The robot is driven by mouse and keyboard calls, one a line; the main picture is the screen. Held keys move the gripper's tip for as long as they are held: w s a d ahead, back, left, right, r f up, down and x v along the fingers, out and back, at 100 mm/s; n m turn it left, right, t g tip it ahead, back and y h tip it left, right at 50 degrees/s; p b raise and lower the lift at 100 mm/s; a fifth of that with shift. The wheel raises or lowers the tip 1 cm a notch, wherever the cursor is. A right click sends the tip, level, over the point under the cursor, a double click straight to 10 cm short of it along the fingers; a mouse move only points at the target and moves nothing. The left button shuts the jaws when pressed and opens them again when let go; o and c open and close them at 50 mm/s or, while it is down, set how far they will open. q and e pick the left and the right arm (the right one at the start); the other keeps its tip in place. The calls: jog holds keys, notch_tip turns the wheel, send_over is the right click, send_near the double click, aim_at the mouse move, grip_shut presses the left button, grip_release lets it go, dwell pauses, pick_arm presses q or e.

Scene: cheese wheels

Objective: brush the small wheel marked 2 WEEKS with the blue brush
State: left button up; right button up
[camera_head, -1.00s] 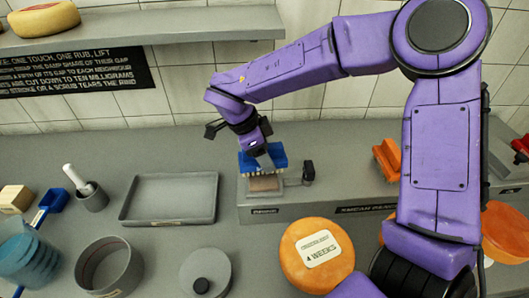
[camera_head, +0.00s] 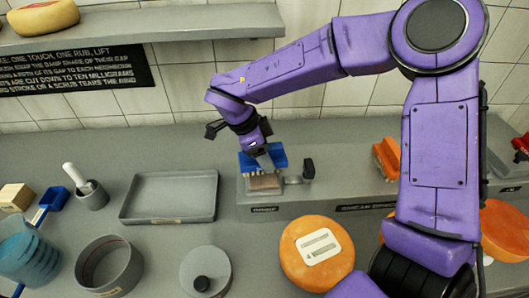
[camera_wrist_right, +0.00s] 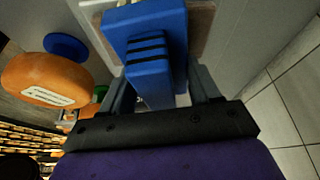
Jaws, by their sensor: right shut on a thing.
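My right gripper (camera_head: 262,150) is shut on the blue brush (camera_head: 277,154), which shows large between the fingers in the right wrist view (camera_wrist_right: 145,32). The brush's pale bristles point down at a small brownish pad (camera_head: 264,182) on a low grey stand; I cannot tell whether they touch it. An orange wheel (camera_head: 303,259) with a pale label stands in front of the stand; its label is not readable now. It read 4 WEEKS earlier. I can read 2 WEEKS on no wheel. My left gripper is not in view.
An orange brush (camera_head: 387,160) rests on the stand's right part. A grey tray (camera_head: 128,208), a mortar with a pestle (camera_head: 92,195), a ring mould (camera_head: 82,275) and a lidded round (camera_head: 220,268) stand to the left. More orange wheels (camera_head: 507,225) are partly hidden by my right arm.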

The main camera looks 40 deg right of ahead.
jog(key=shift+s+f+p, duration=0.1)
jog(key=shift+p, duration=0.2)
dwell(1.0)
notch_tip(320, 180, up, 7)
jog(key=p, duration=0.8)
dwell(0.3)
